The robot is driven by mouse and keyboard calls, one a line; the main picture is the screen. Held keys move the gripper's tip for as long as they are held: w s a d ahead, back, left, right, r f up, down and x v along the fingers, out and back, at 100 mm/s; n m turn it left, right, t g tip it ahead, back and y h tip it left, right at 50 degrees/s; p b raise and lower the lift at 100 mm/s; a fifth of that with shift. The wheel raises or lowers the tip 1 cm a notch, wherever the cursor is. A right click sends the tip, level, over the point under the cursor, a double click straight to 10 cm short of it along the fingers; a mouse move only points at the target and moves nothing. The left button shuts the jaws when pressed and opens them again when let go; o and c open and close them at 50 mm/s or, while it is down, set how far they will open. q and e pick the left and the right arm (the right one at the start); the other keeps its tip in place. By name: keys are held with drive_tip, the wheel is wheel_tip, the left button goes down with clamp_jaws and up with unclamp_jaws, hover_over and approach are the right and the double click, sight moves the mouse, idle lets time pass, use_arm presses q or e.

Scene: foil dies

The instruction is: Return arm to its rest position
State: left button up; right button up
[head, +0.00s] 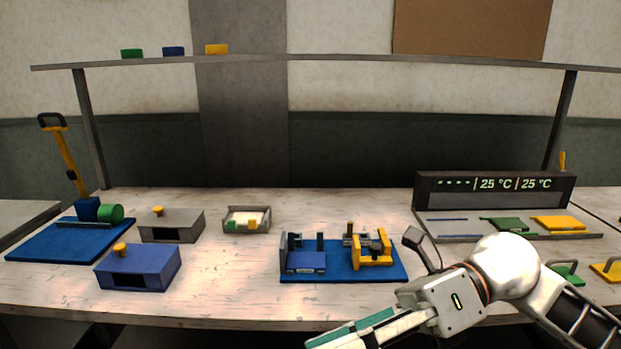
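My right arm (505,265) comes in from the lower right, in front of the table. My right gripper (350,333) points down and left, past the table's front edge, with teal on its long fingers. The bottom of the picture cuts off part of the fingers, so I cannot tell whether they are open or shut. I see no object held in the visible part. My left arm and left gripper are not in view.
A blue base with grey and yellow fixtures (345,272) stands just behind my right gripper. A display unit (495,190) reading 25 °C stands behind the arm. Green (566,275) and yellow (608,270) handled pieces lie right. Blue box (138,268) and tray (247,220) stand left.

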drive_tip(key=w+r+m+t+y+p, duration=0.1)
drive_tip(key=w+m+t+y, duration=0.75)
drive_tip(key=m, duration=0.55)
drive_tip(key=w+d+f+m+t+h, duration=0.3)
drive_tip(key=d+f+m+t+h, duration=0.1)
drive_tip(key=f+m+t+h, duration=0.35)
drive_tip(key=w+d+f+m+t+h, duration=0.35)
drive_tip(key=f+m+t, duration=0.35)
drive_tip(key=m, duration=0.4)
drive_tip(key=s+d+f+m+g+h+p, duration=0.1)
drive_tip(key=s+d+f+m+h, duration=0.25)
drive_tip(key=f, duration=0.45)
drive_tip(key=s+d+f+m+g+h, duration=0.2)
drive_tip(key=d+f+m+h, duration=0.15)
drive_tip(key=f, duration=0.55)
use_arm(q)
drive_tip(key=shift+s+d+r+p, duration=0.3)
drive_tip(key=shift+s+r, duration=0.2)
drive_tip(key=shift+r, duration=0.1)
use_arm(e)
drive_tip(key=s+d+f+m+g+h, duration=0.3)
drive_tip(key=s+f+m+g, duration=0.1)
drive_tip(key=s+f, duration=0.9)
wheel_tip(320, 180, down, 2)
drive_tip(key=shift+m+g, duration=0.35)
drive_tip(key=shift+g, duration=0.05)
